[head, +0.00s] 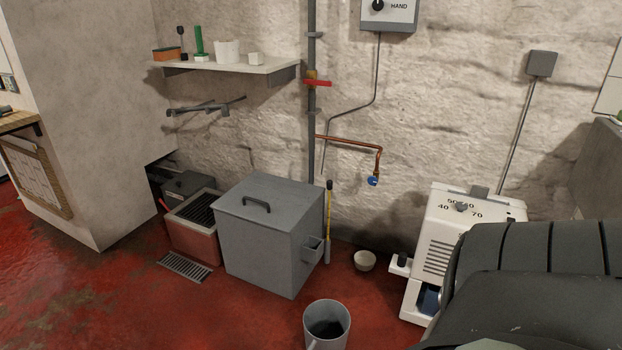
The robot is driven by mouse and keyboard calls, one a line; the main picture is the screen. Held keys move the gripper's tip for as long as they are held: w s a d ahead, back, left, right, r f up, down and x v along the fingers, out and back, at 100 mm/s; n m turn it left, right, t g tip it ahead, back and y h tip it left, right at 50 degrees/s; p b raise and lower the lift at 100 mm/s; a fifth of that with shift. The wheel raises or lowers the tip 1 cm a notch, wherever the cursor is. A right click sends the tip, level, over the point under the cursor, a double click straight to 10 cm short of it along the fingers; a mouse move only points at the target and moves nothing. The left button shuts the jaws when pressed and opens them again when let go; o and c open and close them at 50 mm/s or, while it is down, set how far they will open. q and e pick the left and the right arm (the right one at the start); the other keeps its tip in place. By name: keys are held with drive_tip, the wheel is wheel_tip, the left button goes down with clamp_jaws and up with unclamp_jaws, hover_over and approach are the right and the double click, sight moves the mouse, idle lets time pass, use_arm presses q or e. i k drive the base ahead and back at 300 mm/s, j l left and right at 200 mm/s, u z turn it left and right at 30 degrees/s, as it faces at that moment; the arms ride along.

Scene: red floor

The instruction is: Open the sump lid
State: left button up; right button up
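A grey box (258,247) stands on the red floor against the stone wall, left of the middle of the head view. Its flat grey lid (290,195) lies shut on top, and it looks like the sump lid. A dark bar handle (256,204) sits on the lid, towards its left side. A small grey pocket (312,250) is on the box's right side. The inside of the box is hidden. Neither gripper shows in the head view. Large dark segments at the lower right appear to be part of my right arm.
A red box with a dark grate (195,238) stands close left of the grey box. A floor drain (184,267), a grey bucket (327,323), a white bowl (365,261) and a white dehumidifier-like unit (437,235) stand around. A yellow-handled tool (328,222) leans at the right.

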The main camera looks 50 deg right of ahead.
sight(275, 202)
drive_tip(key=z, duration=1.6)
drive_tip(key=i+j+z, duration=0.15)
drive_tip(key=j+z, duration=0.2)
drive_tip(key=i+j+z, duration=0.1)
drive_tip(key=j+z, duration=0.25)
drive_tip(key=j, duration=0.25)
drive_tip(key=i+j+z, duration=0.1)
drive_tip(key=j+z, duration=0.2)
drive_tip(key=j, duration=1.9)
